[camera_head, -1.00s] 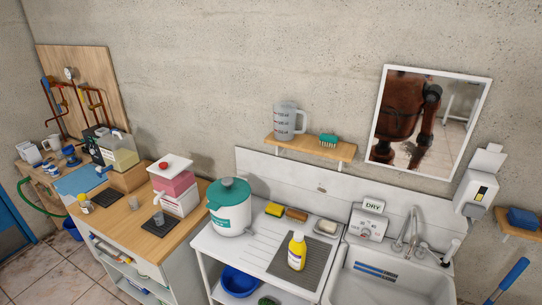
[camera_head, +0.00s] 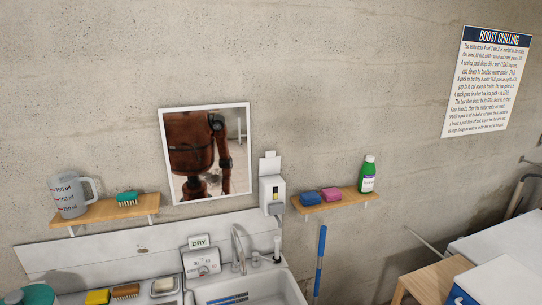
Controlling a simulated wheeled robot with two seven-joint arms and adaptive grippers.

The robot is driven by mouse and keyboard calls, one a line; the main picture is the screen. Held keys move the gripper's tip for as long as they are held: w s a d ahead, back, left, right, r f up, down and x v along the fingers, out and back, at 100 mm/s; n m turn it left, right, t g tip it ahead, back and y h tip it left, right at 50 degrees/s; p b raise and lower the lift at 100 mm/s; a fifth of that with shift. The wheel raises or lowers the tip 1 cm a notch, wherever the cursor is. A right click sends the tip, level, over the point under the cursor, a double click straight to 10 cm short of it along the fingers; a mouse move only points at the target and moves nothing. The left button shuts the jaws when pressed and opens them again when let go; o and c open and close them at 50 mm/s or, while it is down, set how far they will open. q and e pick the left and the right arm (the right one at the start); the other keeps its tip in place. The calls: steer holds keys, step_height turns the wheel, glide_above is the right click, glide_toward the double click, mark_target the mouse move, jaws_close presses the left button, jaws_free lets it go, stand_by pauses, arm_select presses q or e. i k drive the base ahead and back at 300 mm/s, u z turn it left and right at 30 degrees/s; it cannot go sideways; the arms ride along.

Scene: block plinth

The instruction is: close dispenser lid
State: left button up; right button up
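A white dispenser (camera_head: 271,193) is fixed to the wall to the right of the mirror, above the right end of the sink. Its lid (camera_head: 270,165) stands up above the body against the wall, so it looks open. Neither of my grippers is in view, and nothing of mine touches the dispenser.
A mirror (camera_head: 206,152) shows a reflected robot body. A shelf (camera_head: 338,200) with sponges and a green bottle (camera_head: 367,174) is right of the dispenser. The sink (camera_head: 255,288) and tap (camera_head: 238,250) are below. A blue-handled tool (camera_head: 320,262) stands nearby.

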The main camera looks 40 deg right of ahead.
mark_target(270, 164)
steer(key=z, duration=0.05)
steer(key=k, duration=0.55)
steer(key=z, duration=0.7)
steer(key=i, duration=1.15)
